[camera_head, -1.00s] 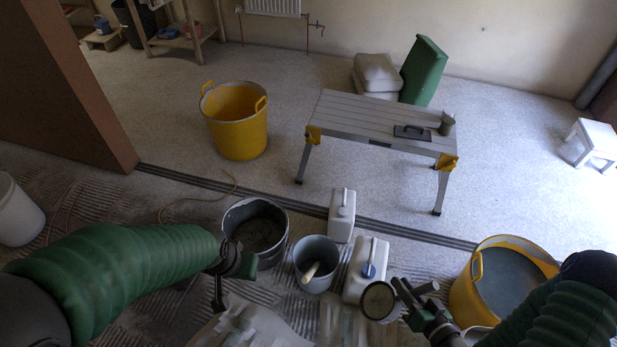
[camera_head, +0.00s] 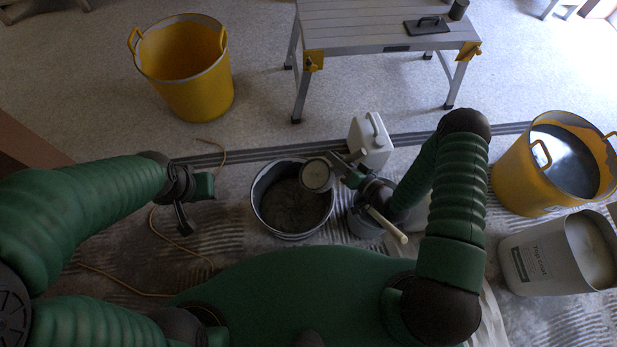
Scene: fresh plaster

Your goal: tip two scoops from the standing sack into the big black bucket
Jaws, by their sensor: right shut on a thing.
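The big black bucket (camera_head: 262,213) stands on the floor ahead of me, with dark grey material inside. My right gripper (camera_head: 347,172) is shut on a scoop (camera_head: 318,176). The scoop's round, pale face is over the bucket's upper right rim; whether powder lies in it is hard to tell. The standing sack (camera_head: 540,262), pale with "Top Coat" lettering, is at the far right, its open top showing pale material. My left gripper (camera_head: 194,203) is open and empty, left of the bucket and apart from it.
A grey bucket (camera_head: 362,224) with a wooden handle (camera_head: 388,226) is partly hidden behind my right arm. A white jug (camera_head: 368,148) stands behind. Yellow tubs stand at back left (camera_head: 190,92) and right (camera_head: 520,180). A workbench (camera_head: 375,30) is at the back.

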